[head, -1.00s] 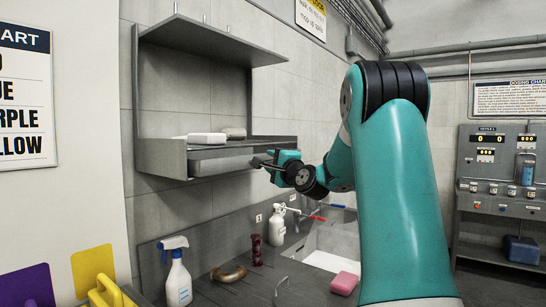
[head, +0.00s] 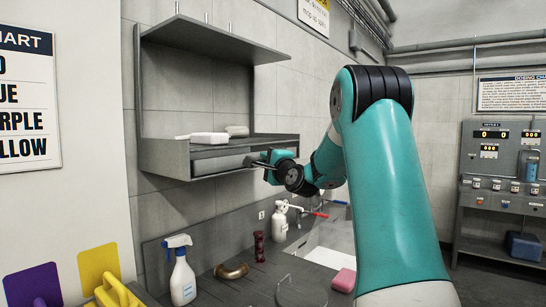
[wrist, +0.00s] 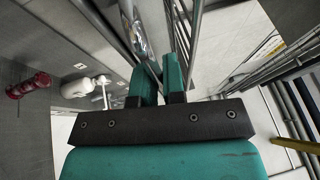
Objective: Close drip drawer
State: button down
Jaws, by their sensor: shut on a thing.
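The drip drawer (head: 221,164) is a shallow grey metal drawer low in the wall-mounted shelf unit (head: 160,158) in the head view. Its front sits about level with the unit's lower frame; how much of it still stands out is hard to tell. My gripper (head: 257,162) is at the right part of the drawer front, shut on what looks like the drawer's handle. In the wrist view, my gripper (wrist: 160,78) has its two teal fingers close together with a thin metal bar between them. The handle is mostly hidden by the gripper in the head view.
White items (head: 209,138) lie on the shelf above the drawer. Below are a spray bottle (head: 181,275), a brass elbow (head: 231,271), a dark red piece (head: 259,247), a white bottle (head: 279,222) and a pink block (head: 344,280) by the sink.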

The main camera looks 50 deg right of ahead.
jog(key=c, duration=1.2)
grip_release()
jog(key=shift+w, duration=0.1)
jog(key=shift+c, duration=0.2)
jog(key=shift+f, duration=0.15)
jog(key=b+v, duration=0.8)
jog(key=v, duration=0.9)
jog(key=shift+a, duration=0.15)
